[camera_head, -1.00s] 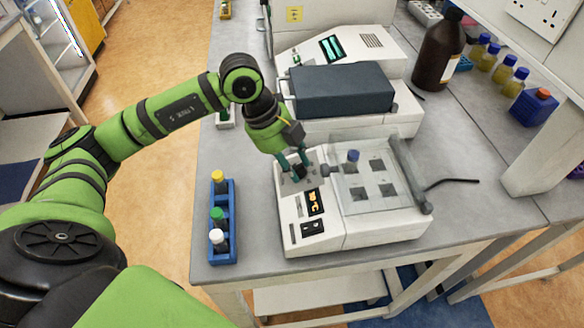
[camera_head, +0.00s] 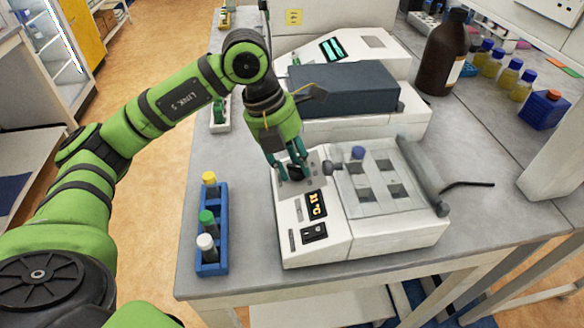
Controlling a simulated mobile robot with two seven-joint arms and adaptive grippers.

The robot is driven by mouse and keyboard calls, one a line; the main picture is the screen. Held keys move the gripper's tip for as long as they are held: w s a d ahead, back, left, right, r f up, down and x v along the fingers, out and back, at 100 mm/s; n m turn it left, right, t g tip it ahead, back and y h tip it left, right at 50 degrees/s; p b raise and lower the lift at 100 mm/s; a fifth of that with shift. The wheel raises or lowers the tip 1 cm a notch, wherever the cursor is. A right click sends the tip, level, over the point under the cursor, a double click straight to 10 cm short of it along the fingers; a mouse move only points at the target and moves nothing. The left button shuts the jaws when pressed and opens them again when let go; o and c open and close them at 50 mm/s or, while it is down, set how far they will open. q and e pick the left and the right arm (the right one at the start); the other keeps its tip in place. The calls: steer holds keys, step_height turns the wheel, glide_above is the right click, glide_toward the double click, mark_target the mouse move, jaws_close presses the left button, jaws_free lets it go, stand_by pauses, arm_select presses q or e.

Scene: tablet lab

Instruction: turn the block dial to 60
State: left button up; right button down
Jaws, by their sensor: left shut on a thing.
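The block heater (camera_head: 312,247) is a white box near the table's front edge, with its lid open to the right. Its small orange display (camera_head: 316,204) reads what looks like 31 °C. The black block dial (camera_head: 296,172) is on the left part of its top, mostly hidden by my fingers. My left gripper (camera_head: 288,170) points down from above and is shut on the dial. My right gripper is not in view.
A blue rack (camera_head: 212,262) with several capped tubes stands left of the heater. A blue-capped tube (camera_head: 357,153) sits in the heater's block. Behind are a dark-lidded instrument (camera_head: 343,87) and a brown bottle (camera_head: 442,55). Bare table lies to the right.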

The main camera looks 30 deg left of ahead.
arm_select(q)
steer(key=m+b, duration=0.1)
steer(key=m, duration=0.2)
steer(key=m+b, duration=0.1)
steer(key=shift+s+f+m+b, duration=0.2)
steer(key=shift+f+m+b, duration=0.1)
steer(key=shift+d, duration=0.1)
stand_by(0.4)
steer(key=o, duration=1.1)
steer(key=shift+r, duration=0.15)
steer(key=shift+r, duration=0.2)
steer(key=v, duration=1.1)
steer(key=shift+s+r, duration=0.15)
steer(key=shift+r, duration=0.2)
